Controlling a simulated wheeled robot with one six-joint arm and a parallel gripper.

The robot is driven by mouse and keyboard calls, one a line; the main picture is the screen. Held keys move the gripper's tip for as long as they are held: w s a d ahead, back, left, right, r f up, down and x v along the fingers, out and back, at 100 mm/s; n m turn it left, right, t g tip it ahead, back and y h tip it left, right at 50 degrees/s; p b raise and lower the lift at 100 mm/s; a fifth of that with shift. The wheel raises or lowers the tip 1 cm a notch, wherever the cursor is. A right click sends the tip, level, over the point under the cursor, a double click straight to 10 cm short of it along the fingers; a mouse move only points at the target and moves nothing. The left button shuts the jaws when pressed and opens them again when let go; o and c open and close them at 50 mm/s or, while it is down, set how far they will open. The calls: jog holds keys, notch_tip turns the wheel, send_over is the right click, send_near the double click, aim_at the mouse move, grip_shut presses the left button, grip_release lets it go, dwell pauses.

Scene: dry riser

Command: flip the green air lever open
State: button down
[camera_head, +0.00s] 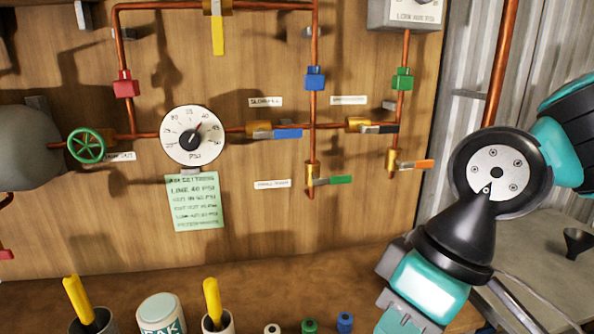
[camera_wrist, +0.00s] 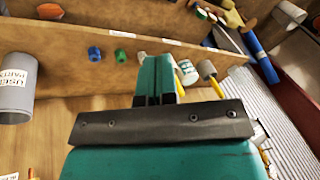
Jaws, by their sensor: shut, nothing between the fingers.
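The green lever (camera_head: 337,180) is on a brass valve (camera_head: 312,176) low on the middle vertical copper pipe in the head view. Its handle sticks out to the right, crosswise to the pipe. My gripper (camera_wrist: 156,76) shows in the wrist view with its teal fingers together and nothing between them. In the head view my arm comes in from the right and reaches down to the bottom edge, below and right of the green lever and apart from it. The fingertips are not clear there. The green lever cannot be made out in the wrist view.
Other levers are close by: blue (camera_head: 288,133), black (camera_head: 380,129), orange (camera_head: 416,165) and yellow (camera_head: 218,36). A pressure gauge (camera_head: 192,136) and green handwheel (camera_head: 87,146) are left. Cups and small caps (camera_head: 309,325) stand along the bottom. A funnel (camera_head: 577,242) is at right.

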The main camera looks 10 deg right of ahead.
jog(key=w+d+r+m+t+h+p, duration=0.2)
jog(key=w+r+p, duration=0.4)
jog(key=w, duration=0.6)
jog(key=w+d+r+m+t+h+p, duration=0.2)
jog(key=w+r+m+t+p, duration=0.3)
jog(key=w+r, duration=0.5)
jog(key=shift+w+d+r+t+p, duration=0.4)
jog(key=shift+w+t+p, duration=0.6)
jog(key=shift+p, duration=0.25)
jog(key=p, duration=0.3)
send_over(332, 178)
jog(key=d, duration=0.2)
notch_tip(332, 178, down, 8)
jog(key=r, duration=0.1)
jog(key=shift+s+a+f+p, duration=0.15)
jog(key=shift+f+p, duration=0.1)
jog(key=shift+f, duration=0.45)
jog(key=shift+s+d+f+p, duration=0.15)
jog(key=shift+f+p, duration=0.1)
jog(key=shift+f, duration=0.45)
jog(key=shift+s+a+f+p, duration=0.15)
jog(key=shift+f+p, duration=0.1)
jog(key=shift+f, duration=0.45)
